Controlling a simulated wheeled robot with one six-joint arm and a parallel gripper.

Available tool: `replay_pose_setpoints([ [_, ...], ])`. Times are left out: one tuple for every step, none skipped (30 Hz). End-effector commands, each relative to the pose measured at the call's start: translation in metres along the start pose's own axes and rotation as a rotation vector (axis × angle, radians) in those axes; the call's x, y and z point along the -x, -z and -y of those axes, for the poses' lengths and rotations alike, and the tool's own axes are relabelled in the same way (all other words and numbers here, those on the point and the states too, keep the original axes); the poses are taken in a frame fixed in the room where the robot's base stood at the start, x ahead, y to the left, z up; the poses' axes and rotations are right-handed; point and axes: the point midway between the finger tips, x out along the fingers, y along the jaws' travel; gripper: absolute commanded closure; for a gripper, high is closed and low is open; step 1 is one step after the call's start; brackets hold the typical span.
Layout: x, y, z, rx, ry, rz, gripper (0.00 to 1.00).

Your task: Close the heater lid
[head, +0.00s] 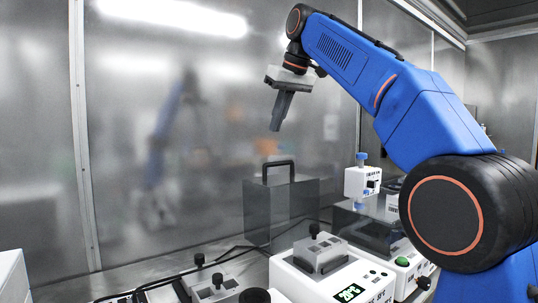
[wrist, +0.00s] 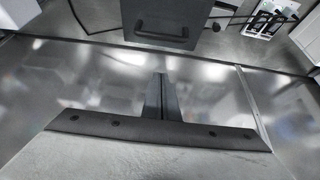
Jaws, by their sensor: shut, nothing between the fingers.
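A dark see-through lid (head: 262,212) stands upright behind the white devices in the head view, with a black handle (head: 278,171) on its top edge. The panel also shows at the top of the wrist view (wrist: 150,8), with its handle (wrist: 162,30). A white device with a green temperature readout (head: 318,279) and a metal block stands in front of it. I cannot tell for sure which device the lid belongs to. My gripper (head: 276,127) is shut and empty, pointing down, high above the handle and apart from it. Its fingers show in the wrist view (wrist: 159,76).
Another device with a metal block (head: 217,287) is at the lower left. A small white unit with blue knobs (head: 362,182) stands to the right of the lid. Metal walls close off the back. Black cables lie on the bench. The air around my gripper is clear.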

Motion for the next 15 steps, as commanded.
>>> replay_pose_setpoints([
  [-0.003,0.000,0.000,0.001,0.001,0.001,1.00],
  [-0.005,0.000,0.000,0.001,0.001,0.001,1.00],
  [-0.008,0.000,0.000,0.000,0.001,0.001,1.00],
  [-0.011,0.000,0.000,0.000,0.001,0.001,1.00],
  [-0.016,-0.001,0.000,0.000,0.001,0.002,1.00],
  [-0.021,-0.001,0.000,0.000,0.001,0.001,1.00],
  [-0.026,-0.001,0.000,0.000,0.001,0.002,1.00],
  [-0.031,-0.001,0.000,0.000,0.001,0.002,1.00],
  [-0.039,-0.001,0.000,0.000,0.001,0.003,1.00],
  [-0.044,-0.001,0.000,0.000,0.001,0.003,1.00],
  [-0.050,-0.001,0.000,0.000,0.001,0.002,1.00],
  [-0.057,-0.001,0.000,0.000,0.001,0.003,1.00],
  [-0.062,-0.001,0.000,0.000,0.001,0.002,1.00],
  [-0.068,-0.001,0.000,0.000,0.001,0.003,1.00],
  [-0.075,-0.001,0.001,0.000,0.001,0.003,1.00],
])
